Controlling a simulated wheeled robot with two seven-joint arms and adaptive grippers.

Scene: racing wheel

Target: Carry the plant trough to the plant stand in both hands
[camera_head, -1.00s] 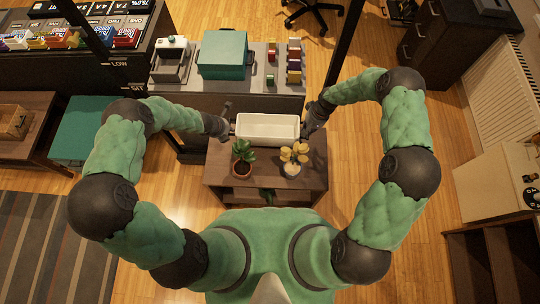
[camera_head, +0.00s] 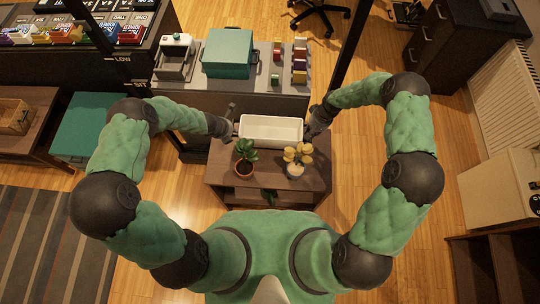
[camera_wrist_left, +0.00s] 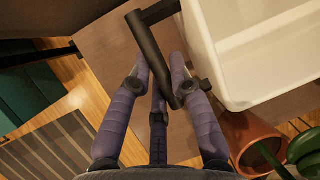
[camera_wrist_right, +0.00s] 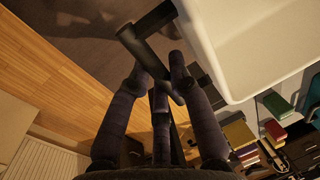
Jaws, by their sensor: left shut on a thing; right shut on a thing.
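The plant trough (camera_head: 271,143) is a long white open box, empty inside, over the back part of the dark wooden plant stand (camera_head: 270,171). Whether it touches the stand top or hangs just above is hard to tell. My left gripper (camera_head: 231,129) is shut on the trough's dark left handle; the handle (camera_wrist_left: 150,50) shows between the fingers in the left wrist view, beside the white wall. My right gripper (camera_head: 311,131) is shut on the right handle (camera_wrist_right: 145,52), seen likewise in the right wrist view. The trough looks about level.
A green plant in a terracotta pot (camera_head: 245,168) and a yellow-leaved plant in a pale pot (camera_head: 295,170) stand on the near part of the stand. Behind is a counter with a teal box (camera_head: 228,53). Wooden floor (camera_head: 400,60) is open to the right.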

